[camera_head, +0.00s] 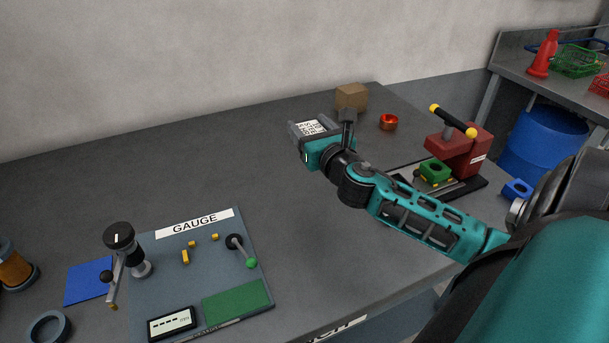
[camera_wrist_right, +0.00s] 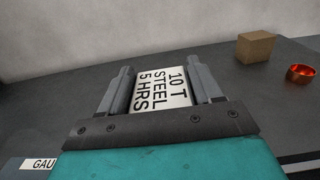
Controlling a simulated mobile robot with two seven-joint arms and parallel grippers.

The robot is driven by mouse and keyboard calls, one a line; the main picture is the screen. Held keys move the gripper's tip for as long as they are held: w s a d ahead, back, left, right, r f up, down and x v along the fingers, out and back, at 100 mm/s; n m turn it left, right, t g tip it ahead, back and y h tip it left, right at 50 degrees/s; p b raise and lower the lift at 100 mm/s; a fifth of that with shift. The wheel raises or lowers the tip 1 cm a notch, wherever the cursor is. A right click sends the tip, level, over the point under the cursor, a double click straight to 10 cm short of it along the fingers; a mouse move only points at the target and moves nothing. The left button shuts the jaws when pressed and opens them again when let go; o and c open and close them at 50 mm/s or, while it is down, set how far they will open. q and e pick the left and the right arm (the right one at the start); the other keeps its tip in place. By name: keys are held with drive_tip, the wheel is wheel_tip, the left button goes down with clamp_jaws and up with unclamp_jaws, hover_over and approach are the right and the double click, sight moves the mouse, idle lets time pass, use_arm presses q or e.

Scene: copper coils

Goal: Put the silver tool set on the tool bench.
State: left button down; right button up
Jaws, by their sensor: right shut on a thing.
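My right gripper (camera_head: 313,128) is over the back of the dark table (camera_head: 290,195), shut on a small piece with a white label (camera_wrist_right: 162,90). The label reads "10 T STEEL 5 HRS" in the right wrist view. The fingers stand on both sides of the piece and hide most of its body, so I cannot tell surely whether it is the silver tool set. I cannot tell its exact height above the table. No bench in view is marked as the tool bench. My left gripper is not in view.
A brown box (camera_head: 351,97) and a copper ring (camera_head: 388,122) stand behind the gripper. A red-and-green device (camera_head: 462,155) is at right. The gauge board (camera_head: 200,270) is at front left. A grey bench (camera_head: 511,63) with a red cone (camera_head: 543,55) stands far right, beside a blue barrel (camera_head: 540,140).

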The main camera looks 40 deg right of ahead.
wheel_tip(320, 180, down, 13)
drive_tip(key=b, duration=0.5)
drive_tip(key=shift+r+b, duration=0.1)
drive_tip(key=shift+b, duration=0.25)
drive_tip(key=o, duration=1.4)
